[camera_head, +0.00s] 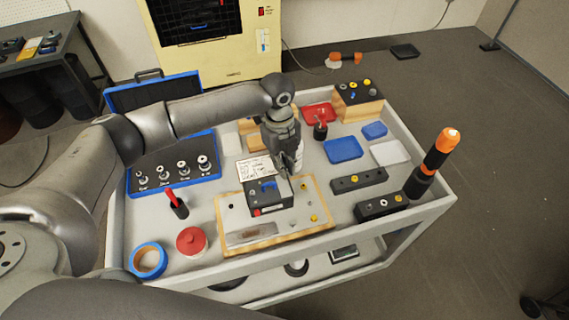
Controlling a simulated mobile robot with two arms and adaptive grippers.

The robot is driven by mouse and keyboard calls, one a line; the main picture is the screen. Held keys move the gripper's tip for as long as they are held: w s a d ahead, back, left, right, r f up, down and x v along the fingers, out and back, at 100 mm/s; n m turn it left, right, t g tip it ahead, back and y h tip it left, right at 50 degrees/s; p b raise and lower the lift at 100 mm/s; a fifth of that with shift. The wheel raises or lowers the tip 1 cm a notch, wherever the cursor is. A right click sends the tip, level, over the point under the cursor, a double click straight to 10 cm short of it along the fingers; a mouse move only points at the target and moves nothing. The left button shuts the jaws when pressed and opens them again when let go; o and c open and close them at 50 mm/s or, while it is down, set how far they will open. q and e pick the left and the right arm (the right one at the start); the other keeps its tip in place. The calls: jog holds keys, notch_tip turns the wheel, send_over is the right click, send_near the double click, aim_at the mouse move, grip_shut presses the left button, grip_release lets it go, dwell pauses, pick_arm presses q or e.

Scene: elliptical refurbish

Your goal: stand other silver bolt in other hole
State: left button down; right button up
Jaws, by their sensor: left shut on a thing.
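My left gripper (291,171) points down over the back right part of a wooden-edged work board (318,200), just behind a black box (270,205) with blue parts on top. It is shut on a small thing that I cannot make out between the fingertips. The pale board has small dark holes and yellow bolts (314,217) at its right side. A black block (358,181) to the right holds a yellow and a silver piece. A second black block (380,208) holds a silver nut and a yellow piece. My right gripper is not in view.
An open blue case (172,190) with several silver pieces lies left. A tall orange-topped black cylinder (433,165) stands right. Blue trays (343,150) lie behind.

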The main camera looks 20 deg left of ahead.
pick_arm(q)
jog(key=shift+s+a+f+b, duration=0.1)
jog(key=shift+f+b, duration=0.55)
jog(key=shift+f, duration=0.2)
jog(key=shift+f+b, duration=0.7)
jog(key=shift+f, duration=0.75)
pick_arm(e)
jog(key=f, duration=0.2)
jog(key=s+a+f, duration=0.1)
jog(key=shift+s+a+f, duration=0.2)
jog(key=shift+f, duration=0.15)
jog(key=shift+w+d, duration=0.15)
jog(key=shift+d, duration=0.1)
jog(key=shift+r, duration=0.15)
pick_arm(q)
jog(key=shift+r+p, duration=0.15)
jog(key=shift+p, duration=0.15)
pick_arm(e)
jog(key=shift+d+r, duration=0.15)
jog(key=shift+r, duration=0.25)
pick_arm(q)
jog(key=shift+f, duration=0.3)
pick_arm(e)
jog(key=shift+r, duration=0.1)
